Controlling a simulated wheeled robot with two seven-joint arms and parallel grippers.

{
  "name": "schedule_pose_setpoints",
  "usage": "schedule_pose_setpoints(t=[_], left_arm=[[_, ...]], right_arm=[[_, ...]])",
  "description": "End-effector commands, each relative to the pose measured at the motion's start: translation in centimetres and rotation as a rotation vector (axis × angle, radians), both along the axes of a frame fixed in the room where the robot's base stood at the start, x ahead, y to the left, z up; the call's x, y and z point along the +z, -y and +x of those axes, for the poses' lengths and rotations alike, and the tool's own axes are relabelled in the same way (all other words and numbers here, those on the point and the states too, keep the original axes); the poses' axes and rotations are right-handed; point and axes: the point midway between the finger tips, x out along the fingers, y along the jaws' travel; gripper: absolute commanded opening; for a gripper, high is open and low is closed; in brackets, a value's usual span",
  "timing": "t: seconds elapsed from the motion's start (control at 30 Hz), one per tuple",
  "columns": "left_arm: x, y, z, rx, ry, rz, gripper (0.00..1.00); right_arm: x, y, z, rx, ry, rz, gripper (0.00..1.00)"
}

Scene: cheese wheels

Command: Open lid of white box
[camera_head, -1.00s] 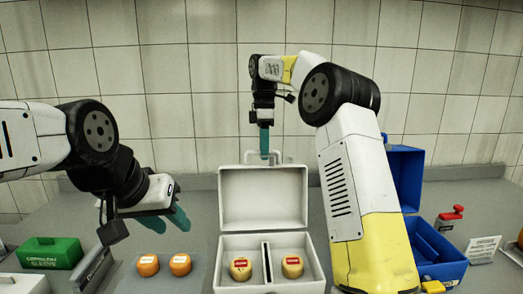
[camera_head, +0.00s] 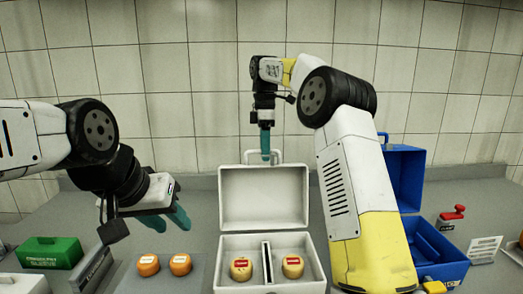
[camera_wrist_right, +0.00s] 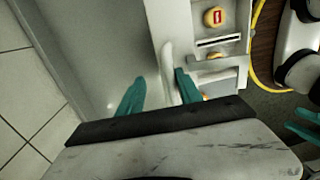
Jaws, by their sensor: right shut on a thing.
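The white box (camera_head: 226,285) stands on the counter in the middle of the head view. Its lid (camera_head: 263,198) stands upright at the back, open. Inside, a cheese wheel (camera_head: 241,268) and another cheese wheel (camera_head: 292,266) sit on either side of a divider. My right gripper (camera_head: 265,156) is at the top of the lid, shut on the lid's handle (camera_head: 278,155). The right wrist view shows the pale handle (camera_wrist_right: 168,68) between the teal fingers. My left gripper (camera_head: 166,222) is open and empty, left of the box.
Two orange cheese wheels (camera_head: 148,265) lie on a grey surface left of the box. A green case (camera_head: 48,253) is further left. An open blue box (camera_head: 436,253) stands right, partly behind my right arm. A red-handled item (camera_head: 451,216) lies beyond it. A tiled wall closes the back.

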Motion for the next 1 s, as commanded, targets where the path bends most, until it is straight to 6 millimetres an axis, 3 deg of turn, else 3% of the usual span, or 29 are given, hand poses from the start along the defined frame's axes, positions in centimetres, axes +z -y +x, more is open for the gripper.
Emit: schedule_pose_setpoints(t=[0.8, 1.0], left_arm=[[0.0, 0.0, 0.0, 0.000, 0.000, 0.000, 0.36], [0.0, 0.0, 0.0, 0.000, 0.000, 0.000, 0.36]], right_arm=[[0.3, -0.2, 0.0, 0.003, 0.004, 0.004, 0.34], [1.7, -0.2, 0.0, 0.002, 0.007, 0.005, 0.34]])
